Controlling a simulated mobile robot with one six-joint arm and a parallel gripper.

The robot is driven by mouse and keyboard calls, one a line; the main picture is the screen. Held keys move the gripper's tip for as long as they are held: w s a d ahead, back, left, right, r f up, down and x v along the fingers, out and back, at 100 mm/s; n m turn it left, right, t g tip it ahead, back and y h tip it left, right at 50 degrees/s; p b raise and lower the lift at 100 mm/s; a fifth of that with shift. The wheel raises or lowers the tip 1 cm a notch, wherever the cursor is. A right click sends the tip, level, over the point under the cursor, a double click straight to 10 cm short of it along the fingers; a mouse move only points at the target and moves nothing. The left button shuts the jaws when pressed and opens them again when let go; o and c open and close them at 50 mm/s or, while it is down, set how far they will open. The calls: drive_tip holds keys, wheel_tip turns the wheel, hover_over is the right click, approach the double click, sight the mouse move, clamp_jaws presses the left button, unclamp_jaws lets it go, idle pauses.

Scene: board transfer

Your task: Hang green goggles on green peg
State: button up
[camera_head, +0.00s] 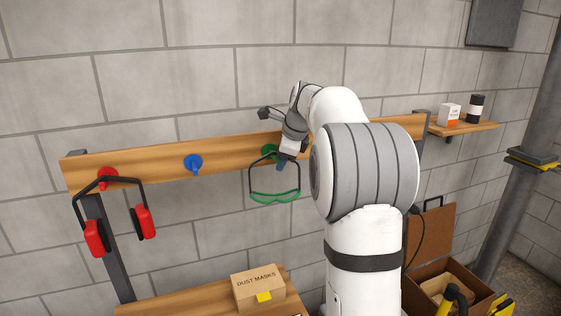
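The green goggles (275,198) are below the wooden rail, lens part down, with their dark strap (250,178) rising on both sides toward the green peg (268,151). The peg is partly hidden behind my gripper. My gripper (282,165) is at the rail, just right of and in front of the peg, at the top of the strap. Its fingertips are small and partly hidden, so I cannot tell whether they are open or shut on the strap. I also cannot tell whether the strap rests on the peg.
Red earmuffs (145,221) hang on the red peg (108,174) at the left. The blue peg (193,163) is bare. A dust masks box (258,288) sits on the bench (190,305) below. A shelf (468,128) at the right holds a white box (448,114) and a dark container (475,107).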

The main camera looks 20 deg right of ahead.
drive_tip(key=o, duration=0.4)
drive_tip(key=shift+f, duration=0.1)
drive_tip(key=b+v, duration=0.1)
drive_tip(key=v, duration=0.7)
drive_tip(key=s+a+f+n, duration=0.5)
drive_tip(key=s+f+n, duration=0.2)
drive_tip(key=s, duration=0.3)
drive_tip(key=s+a+f+n+g+h+b, duration=0.1)
drive_tip(key=s+a+f+n, duration=0.4)
drive_tip(key=s, duration=0.6)
drive_tip(key=s+a+f+n+b, duration=0.1)
drive_tip(key=s+a+f+n, duration=0.4)
drive_tip(key=s+f+n, duration=0.4)
drive_tip(key=s+n, duration=0.2)
drive_tip(key=shift+s+f+n+g+h, duration=0.25)
drive_tip(key=shift+n+g+h, duration=0.05)
